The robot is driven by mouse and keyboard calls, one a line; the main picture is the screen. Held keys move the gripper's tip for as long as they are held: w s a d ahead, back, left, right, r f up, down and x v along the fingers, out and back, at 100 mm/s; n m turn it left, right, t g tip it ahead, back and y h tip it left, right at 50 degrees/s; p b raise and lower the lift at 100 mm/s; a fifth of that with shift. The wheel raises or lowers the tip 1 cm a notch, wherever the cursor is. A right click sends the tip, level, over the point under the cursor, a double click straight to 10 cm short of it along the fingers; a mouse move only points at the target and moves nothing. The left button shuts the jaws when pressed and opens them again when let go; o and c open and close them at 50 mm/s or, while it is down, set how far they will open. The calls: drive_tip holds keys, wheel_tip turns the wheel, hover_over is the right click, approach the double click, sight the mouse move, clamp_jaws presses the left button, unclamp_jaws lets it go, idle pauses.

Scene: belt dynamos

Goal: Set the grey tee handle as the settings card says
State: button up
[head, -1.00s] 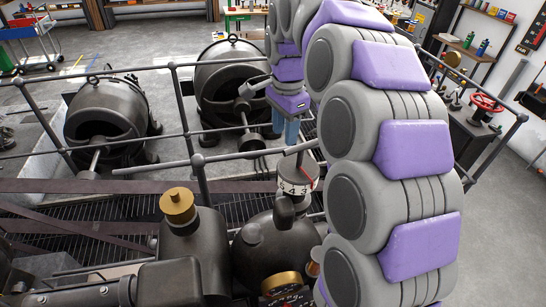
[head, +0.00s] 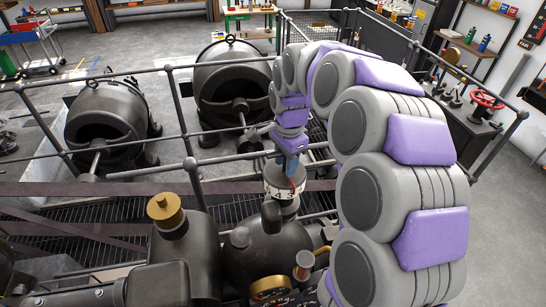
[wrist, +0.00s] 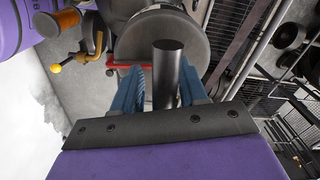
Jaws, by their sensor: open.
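The grey tee handle's dark bar (wrist: 168,75) shows in the wrist view, end toward me, between my two blue fingers. My gripper (wrist: 157,88) is open, one finger on each side of the bar; I cannot tell whether either touches it. Beyond the bar is the round grey top (wrist: 195,38) of its dial, with a red pointer (wrist: 122,68) at its edge. In the head view my gripper (head: 290,165) is over the white numbered dial (head: 280,193), where a 4 shows; it hides most of the handle. I cannot make out a settings card.
A dark engine with a brass cap (head: 166,211) and a brass-rimmed gauge (head: 270,289) stands in front. Pipe railings (head: 190,163) run around the dial. Two black dynamos (head: 110,122) stand behind. A red handwheel (head: 487,99) is at the right.

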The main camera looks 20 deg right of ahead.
sight(302, 167)
drive_tip(key=d, duration=0.5)
drive_tip(key=shift+w+f, duration=0.1)
drive_tip(key=shift+w, duration=0.1)
drive_tip(key=shift+c, duration=1.2)
drive_tip(key=a, duration=0.7)
drive_tip(key=shift+s+a, duration=0.25)
drive_tip(key=shift+a, duration=0.15)
clamp_jaws()
drive_tip(key=shift+d+r, duration=0.2)
drive_tip(key=shift+d, duration=0.65)
drive_tip(key=shift+w+d+f, duration=0.1)
drive_tip(key=shift+w+d, duration=0.15)
drive_tip(key=shift+d, duration=0.45)
